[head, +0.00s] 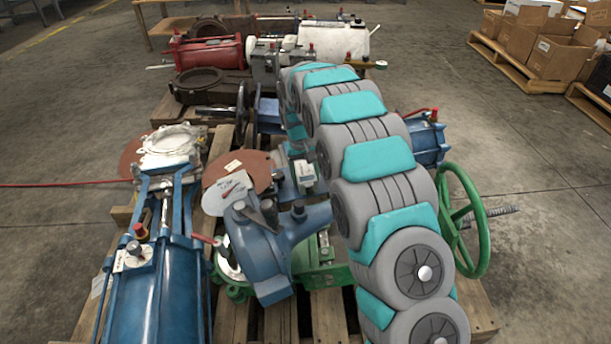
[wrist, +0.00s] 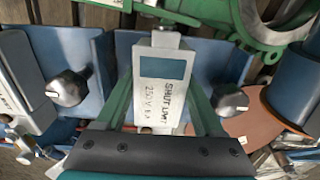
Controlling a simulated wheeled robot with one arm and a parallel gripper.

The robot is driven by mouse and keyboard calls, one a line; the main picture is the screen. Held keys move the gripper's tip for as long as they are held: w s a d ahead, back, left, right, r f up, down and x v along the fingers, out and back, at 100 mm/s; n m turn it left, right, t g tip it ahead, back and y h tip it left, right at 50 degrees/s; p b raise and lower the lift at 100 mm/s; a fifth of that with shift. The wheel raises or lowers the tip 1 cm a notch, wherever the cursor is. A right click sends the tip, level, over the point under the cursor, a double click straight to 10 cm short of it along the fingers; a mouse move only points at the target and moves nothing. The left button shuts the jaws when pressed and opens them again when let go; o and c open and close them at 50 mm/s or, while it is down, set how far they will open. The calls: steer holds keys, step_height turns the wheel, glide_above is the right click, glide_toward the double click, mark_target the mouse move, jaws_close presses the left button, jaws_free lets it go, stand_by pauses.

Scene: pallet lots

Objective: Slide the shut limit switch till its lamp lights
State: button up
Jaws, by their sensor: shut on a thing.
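The shut limit switch (wrist: 160,88) is a pale grey box lettered "SHUT LIMIT" and "230 V ~" in the wrist view. A dark teal window (wrist: 162,68) near its far end shows no glow. My gripper (wrist: 162,95) has its green fingers along both sides of the box, shut on it. The switch sits between blue bracket plates with a dark knob (wrist: 68,88) on the left and another knob (wrist: 229,99) on the right. In the head view a small pale box (head: 305,172), seemingly the switch, shows below my arm's end; my fingers are mostly hidden there.
A blue valve body (head: 262,245) stands close by on the pallet (head: 240,318). A green handwheel (head: 466,220) is right of my arm. A blue cylinder (head: 157,300) lies at left, red and white machinery (head: 210,52) behind. Floor (head: 535,200) at right is clear before the boxes (head: 550,55).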

mark_target(306, 172)
steer(key=shift+d+r, duration=0.1)
jaws_close()
steer(key=shift+d+r+p, duration=0.1)
steer(key=shift+d+p, duration=0.1)
steer(key=shift+p, duration=0.3)
steer(key=shift+w+d, duration=0.1)
steer(key=o, duration=1.5)
jaws_free()
steer(key=shift+a+r+p, duration=0.15)
steer(key=shift+r+p, duration=0.1)
steer(key=shift+r, duration=1.65)
steer(key=shift+a+r+p, duration=0.15)
steer(key=shift+r+p, duration=0.1)
steer(key=shift+r, duration=1.6)
